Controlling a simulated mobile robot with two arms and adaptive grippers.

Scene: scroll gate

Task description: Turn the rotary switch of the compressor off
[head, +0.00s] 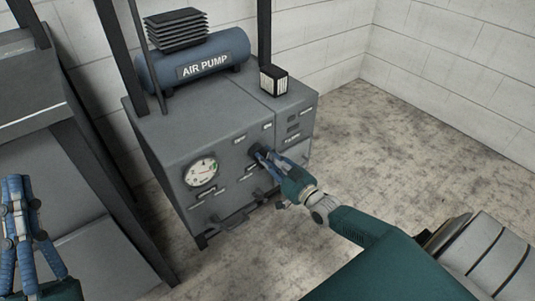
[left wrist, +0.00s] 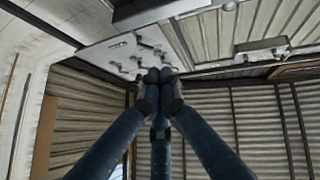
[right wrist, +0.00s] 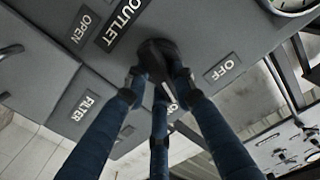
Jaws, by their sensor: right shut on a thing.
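The compressor (head: 160,140) is a grey cabinet with a blue air pump tank on top. Its rotary switch is a dark knob (right wrist: 157,50) on the front panel, partly hidden by my fingers. My right gripper (head: 262,155) reaches it from the front right; its fingers (right wrist: 160,72) are closed around the knob in the right wrist view. An OFF label (right wrist: 222,69) is to the right of the knob there, and another label below is mostly covered by my fingers. My left gripper (head: 17,182) is at the far left, away from the compressor, with its fingertips together (left wrist: 158,76) and empty.
A round gauge (head: 201,172) is left of the switch on the same panel. Dark posts (head: 118,55) stand by the cabinet, and another grey cabinet (head: 85,190) is at the left. A small black box (head: 273,80) sits on top. The concrete floor (head: 430,135) to the right is clear.

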